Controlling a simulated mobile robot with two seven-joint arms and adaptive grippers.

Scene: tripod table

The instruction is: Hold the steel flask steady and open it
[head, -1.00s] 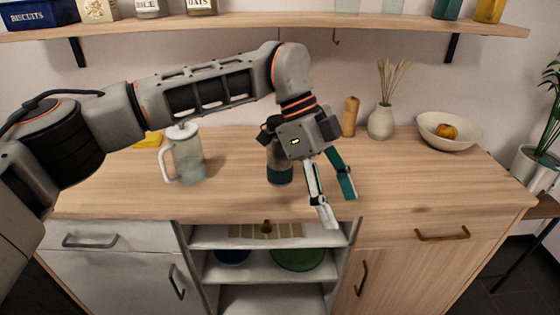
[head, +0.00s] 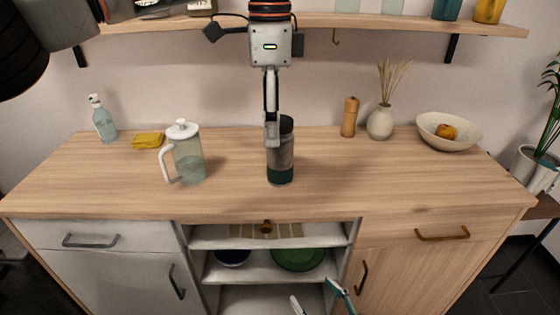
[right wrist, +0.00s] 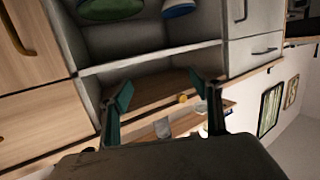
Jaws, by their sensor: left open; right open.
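The steel flask (head: 284,160) stands upright near the middle of the worktop, with a dark cap and a dark green base band. My left gripper (head: 271,136) points down from above. It is open and seen edge-on, its fingers overlapping the flask's upper left side in the picture. I cannot tell whether they touch it. My right gripper (head: 320,301) is low at the bottom edge, in front of the cabinet and apart from the flask. In the right wrist view its fingers (right wrist: 162,95) are spread with nothing between them.
A glass jug (head: 188,160) stands left of the flask, with a yellow cloth (head: 149,140) and soap bottle (head: 104,122) behind. A pepper mill (head: 349,117), vase (head: 380,122) and fruit bowl (head: 436,140) stand at the right. A wall shelf (head: 350,21) runs above. The front right worktop is clear.

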